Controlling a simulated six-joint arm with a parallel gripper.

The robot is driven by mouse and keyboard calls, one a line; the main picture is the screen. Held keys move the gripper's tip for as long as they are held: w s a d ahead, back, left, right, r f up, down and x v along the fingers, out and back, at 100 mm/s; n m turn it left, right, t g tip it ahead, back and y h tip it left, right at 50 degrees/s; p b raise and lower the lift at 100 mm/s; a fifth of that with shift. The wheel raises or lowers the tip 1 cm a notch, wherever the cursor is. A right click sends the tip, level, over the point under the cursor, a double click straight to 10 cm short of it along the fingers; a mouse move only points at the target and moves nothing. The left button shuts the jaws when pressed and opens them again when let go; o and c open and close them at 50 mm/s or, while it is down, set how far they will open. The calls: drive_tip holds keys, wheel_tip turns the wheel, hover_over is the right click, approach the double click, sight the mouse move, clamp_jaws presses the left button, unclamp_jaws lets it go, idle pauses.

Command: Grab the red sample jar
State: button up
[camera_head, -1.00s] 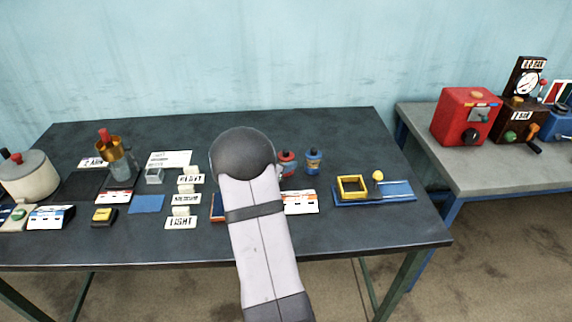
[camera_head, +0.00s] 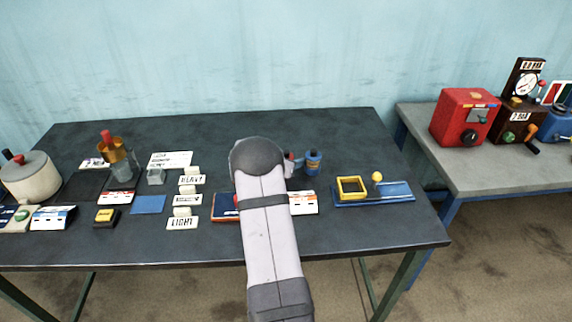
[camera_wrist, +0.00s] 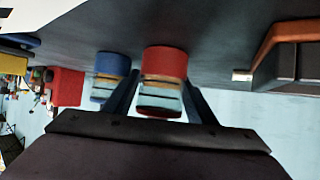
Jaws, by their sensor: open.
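The red sample jar (camera_wrist: 164,66) is in the middle of the wrist view, with a red cap and a pale banded label. My gripper (camera_wrist: 163,92) is open, and its two fingers show on either side of the red jar. I cannot tell whether they touch it. In the head view only a small part of the red jar (camera_head: 289,160) shows past my arm. A blue jar (camera_wrist: 110,66) is beside the red one, outside the near finger. It stands upright on the table in the head view (camera_head: 313,161).
The dark table (camera_head: 330,125) is clear behind the jars. To the right is a blue board (camera_head: 395,193) with a yellow frame (camera_head: 352,187) and a yellow ball (camera_head: 377,176). Label cards, including HEAVY (camera_head: 192,180) and LIGHT (camera_head: 182,223), stand left of my arm.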

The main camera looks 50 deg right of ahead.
drive_tip(key=shift+d+f, duration=0.1)
drive_tip(key=shift+d, duration=0.05)
drive_tip(key=c, duration=0.9)
drive_tip(key=shift+c, duration=0.2)
drive_tip(key=shift+r, duration=0.2)
wheel_tip(320, 180, up, 10)
drive_tip(key=shift+f+p, duration=0.15)
drive_tip(key=shift+p, duration=0.25)
